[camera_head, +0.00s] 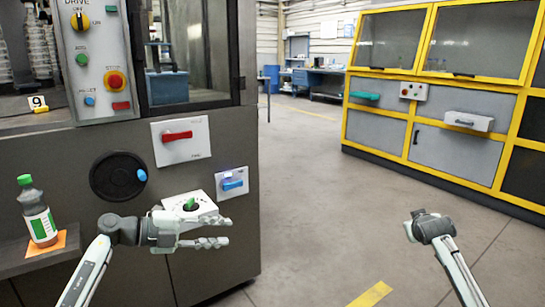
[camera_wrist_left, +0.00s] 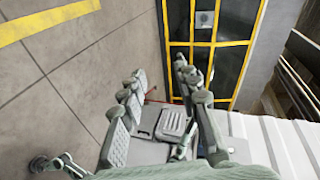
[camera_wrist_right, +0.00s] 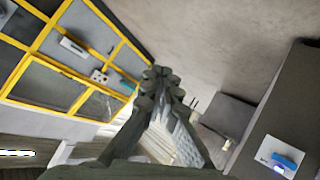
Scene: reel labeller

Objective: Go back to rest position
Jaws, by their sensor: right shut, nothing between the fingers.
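My left gripper (camera_head: 212,231) is in front of the dark machine, pointing right, with its two fingers apart. The left wrist view shows the same open fingers (camera_wrist_left: 158,85) with nothing between them. In the head view it is close to a white box with a green knob (camera_head: 190,204); I cannot tell the gap in depth. My right arm's end (camera_head: 430,227) is at the lower right over open floor, its fingers hardly visible there. In the right wrist view my right gripper (camera_wrist_right: 158,76) has its fingertips together, shut and empty.
The dark machine (camera_head: 215,265) fills the left, with a red handle (camera_head: 178,135), blue handle (camera_head: 232,185) and black handwheel (camera_head: 112,178). A green-capped bottle (camera_head: 38,212) stands on its side shelf. Yellow-framed cabinets (camera_head: 455,150) stand back right. Floor between is clear.

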